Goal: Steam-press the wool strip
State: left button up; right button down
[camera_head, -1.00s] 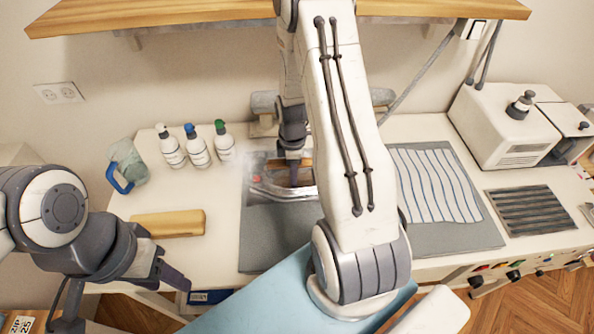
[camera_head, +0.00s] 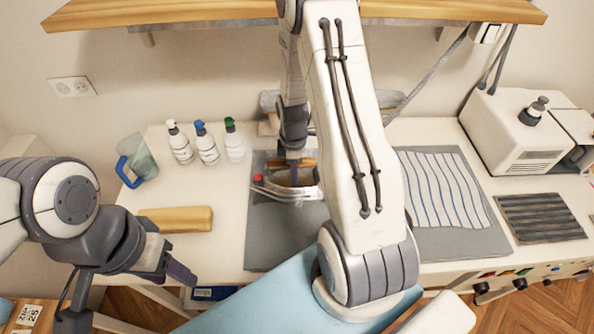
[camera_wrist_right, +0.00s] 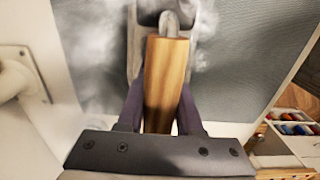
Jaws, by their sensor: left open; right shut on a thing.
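My right gripper (camera_head: 294,162) is shut on the wooden handle (camera_wrist_right: 165,80) of a steam iron. The iron's metal body (camera_head: 290,192) is over the left part of the grey pressing mat (camera_head: 270,238). White steam drifts around it in the right wrist view. I cannot make out the wool strip; the iron and my right arm cover part of the mat. My left gripper (camera_head: 180,270) is open and empty, at the table's front left, apart from the iron.
A tan block (camera_head: 177,219), a jug with a blue handle (camera_head: 137,160) and several pump bottles (camera_head: 207,146) stand left. A striped cloth (camera_head: 445,188) lies right of my arm. A white machine (camera_head: 518,130) and dark ribbed plate (camera_head: 540,217) are further right.

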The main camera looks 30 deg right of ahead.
aim_at(278, 179)
jog(key=shift+w+a+r, duration=0.1)
jog(key=shift+w+a, duration=0.5)
jog(key=shift+a, duration=0.35)
jog(key=shift+w+a, duration=0.6)
jog(key=shift+a, duration=0.35)
jog(key=shift+s, duration=0.1)
jog(key=shift+s+a, duration=0.4)
jog(key=shift+s, duration=0.2)
jog(key=shift+s+a, duration=0.35)
jog(key=shift+s, duration=0.2)
notch_tip(278, 179, up, 7)
jog(key=p, duration=0.6)
